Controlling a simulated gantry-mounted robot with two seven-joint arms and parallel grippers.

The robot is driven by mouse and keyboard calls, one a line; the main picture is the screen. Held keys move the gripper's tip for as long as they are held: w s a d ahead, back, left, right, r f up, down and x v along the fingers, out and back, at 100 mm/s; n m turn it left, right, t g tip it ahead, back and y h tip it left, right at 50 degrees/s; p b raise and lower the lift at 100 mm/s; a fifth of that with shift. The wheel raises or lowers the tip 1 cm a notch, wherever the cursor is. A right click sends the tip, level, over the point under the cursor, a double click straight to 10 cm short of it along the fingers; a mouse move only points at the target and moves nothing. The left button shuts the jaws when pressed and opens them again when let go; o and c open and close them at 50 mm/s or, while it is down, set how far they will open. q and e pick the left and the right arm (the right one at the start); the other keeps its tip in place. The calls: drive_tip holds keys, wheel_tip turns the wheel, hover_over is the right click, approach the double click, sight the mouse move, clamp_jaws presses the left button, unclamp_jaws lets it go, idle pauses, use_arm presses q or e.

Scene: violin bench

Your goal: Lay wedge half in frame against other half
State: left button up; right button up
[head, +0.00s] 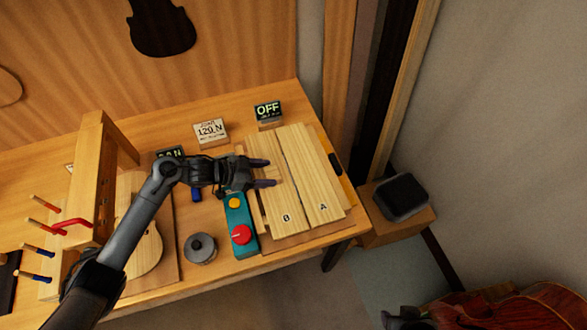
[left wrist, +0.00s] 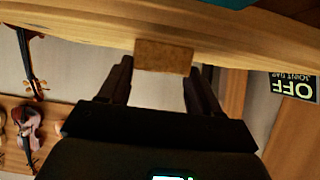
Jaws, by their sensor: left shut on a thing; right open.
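Two pale wedge halves lie side by side in the brown frame (head: 322,231) in the head view. Half B (head: 277,207) is on the left and half A (head: 312,172) on the right, with a thin dark line between them. My left gripper (head: 264,173) is over half B, its two fingers pointing right and shut on it. In the left wrist view, a brown block (left wrist: 165,57) sits between the fingers, under a pale wooden piece (left wrist: 60,30). I cannot tell how the block joins the wood. My right gripper is not in view.
A sign reading OFF (head: 267,111) and a 120 N card (head: 211,131) stand behind the frame. A teal box with a red knob (head: 241,234) and a grey round weight (head: 200,248) are left of it. The bench's front edge is close. A violin (head: 500,309) is lower right.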

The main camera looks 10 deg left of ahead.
use_arm(q)
drive_tip(key=shift+w+d+r, duration=0.1)
drive_tip(key=shift+w+d, duration=0.15)
drive_tip(key=shift+d, duration=0.1)
idle(0.8)
idle(0.4)
drive_tip(key=o, duration=1.3)
drive_tip(key=shift+w+d, duration=0.1)
drive_tip(key=shift+d, duration=0.1)
drive_tip(key=shift+o, duration=0.2)
drive_tip(key=shift+a, duration=0.1)
